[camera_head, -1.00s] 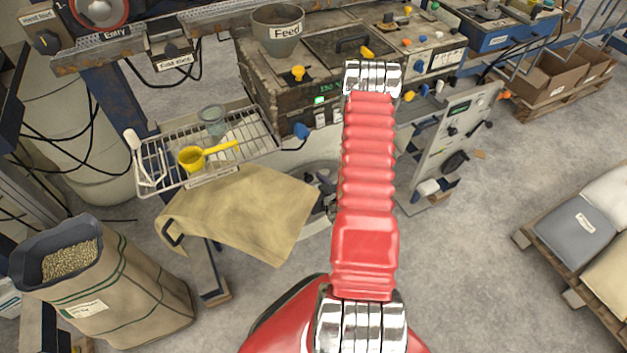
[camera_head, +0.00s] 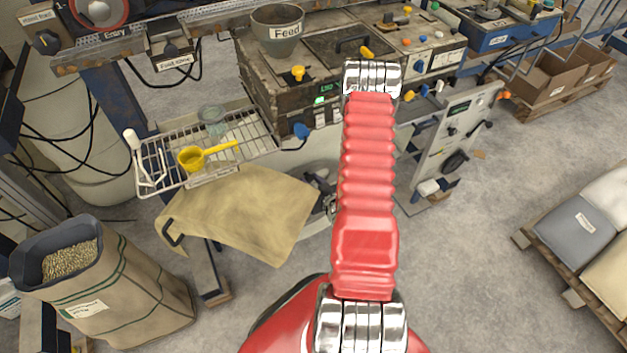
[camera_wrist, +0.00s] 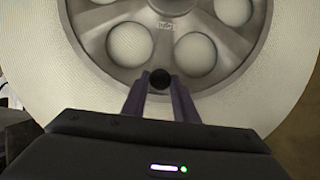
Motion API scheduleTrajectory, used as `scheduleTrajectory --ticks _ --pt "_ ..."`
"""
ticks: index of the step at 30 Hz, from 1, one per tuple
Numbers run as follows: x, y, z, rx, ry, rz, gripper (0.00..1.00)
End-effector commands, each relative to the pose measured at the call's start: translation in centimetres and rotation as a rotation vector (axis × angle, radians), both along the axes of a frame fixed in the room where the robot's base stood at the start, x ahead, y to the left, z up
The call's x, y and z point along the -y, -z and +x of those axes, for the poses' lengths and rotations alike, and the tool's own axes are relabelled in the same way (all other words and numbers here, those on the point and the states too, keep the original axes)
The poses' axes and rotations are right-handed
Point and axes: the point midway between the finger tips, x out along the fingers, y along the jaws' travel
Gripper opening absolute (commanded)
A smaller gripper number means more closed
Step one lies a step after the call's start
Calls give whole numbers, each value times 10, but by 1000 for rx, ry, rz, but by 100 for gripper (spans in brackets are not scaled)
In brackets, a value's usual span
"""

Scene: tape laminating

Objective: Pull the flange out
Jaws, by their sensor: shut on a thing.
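The flange (camera_wrist: 164,45), a grey metal wheel with large round holes, fills the top of the wrist view. It faces me, and its upper part is cut off by the frame. A pale textured disc shows behind it and through its holes. My gripper (camera_wrist: 160,86) is at the flange's lower rim, its two dark purple fingers shut on a small round black knob (camera_wrist: 160,78) there. In the head view my red arm hides the gripper, and I cannot make out the flange.
The pale disc (camera_wrist: 40,45) spreads wide around the flange. In the head view a machine with a feed hopper (camera_head: 278,28) stands behind my arm. A wire rack with a yellow scoop (camera_head: 195,158) and a grain sack (camera_head: 125,290) are left. Open floor lies right, before a pallet of bags.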

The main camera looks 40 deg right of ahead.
Motion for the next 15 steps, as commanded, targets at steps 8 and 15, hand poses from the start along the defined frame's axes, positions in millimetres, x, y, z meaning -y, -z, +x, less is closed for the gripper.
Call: scheduleTrajectory --ticks 8,15 --pt "-1 1 -12 -3 5 1 0" --pt "-10 2 -43 -5 8 2 0"
